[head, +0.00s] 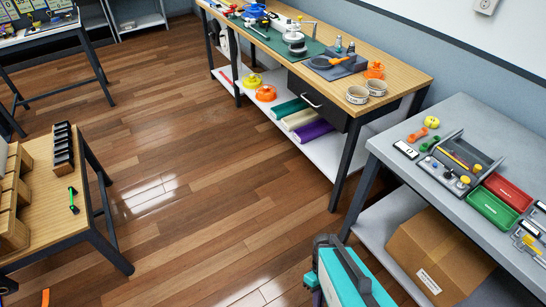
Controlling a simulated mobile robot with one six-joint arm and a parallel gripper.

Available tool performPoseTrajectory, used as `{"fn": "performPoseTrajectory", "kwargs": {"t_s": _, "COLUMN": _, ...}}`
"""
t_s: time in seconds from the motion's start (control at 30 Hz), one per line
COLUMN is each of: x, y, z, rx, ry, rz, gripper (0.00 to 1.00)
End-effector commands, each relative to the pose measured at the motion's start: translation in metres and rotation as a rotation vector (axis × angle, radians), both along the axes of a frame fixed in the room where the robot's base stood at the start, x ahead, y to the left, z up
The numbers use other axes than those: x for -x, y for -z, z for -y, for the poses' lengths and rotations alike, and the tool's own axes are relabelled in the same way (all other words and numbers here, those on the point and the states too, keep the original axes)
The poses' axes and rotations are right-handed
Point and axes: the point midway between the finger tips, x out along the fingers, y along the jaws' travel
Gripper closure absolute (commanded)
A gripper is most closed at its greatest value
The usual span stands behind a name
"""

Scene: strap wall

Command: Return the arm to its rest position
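My gripper is not in view. A teal and dark grey piece (348,277) rises at the bottom edge, right of centre, and seems to be part of my own body or arm. Its lower end is cut off by the frame. I cannot see the end of my arm or whether it holds anything.
A long wooden workbench (408,75) with tools runs along the back wall. A grey table (404,178) with trays stands at right, a cardboard box (440,255) beneath. A wooden table (45,215) with bins is at left. The wood floor (190,160) between is clear.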

Motion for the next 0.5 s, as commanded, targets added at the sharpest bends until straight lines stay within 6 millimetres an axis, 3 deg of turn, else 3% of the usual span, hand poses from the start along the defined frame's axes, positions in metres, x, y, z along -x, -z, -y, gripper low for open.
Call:
{"fn": "performPoseTrajectory", "kwargs": {"t_s": 0.13, "x": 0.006, "y": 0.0, "z": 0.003, "rx": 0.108, "ry": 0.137, "rz": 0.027, "gripper": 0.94}}
{"fn": "performPoseTrajectory", "kwargs": {"t_s": 0.5, "x": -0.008, "y": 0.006, "z": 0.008, "rx": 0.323, "ry": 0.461, "rz": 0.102, "gripper": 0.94}}
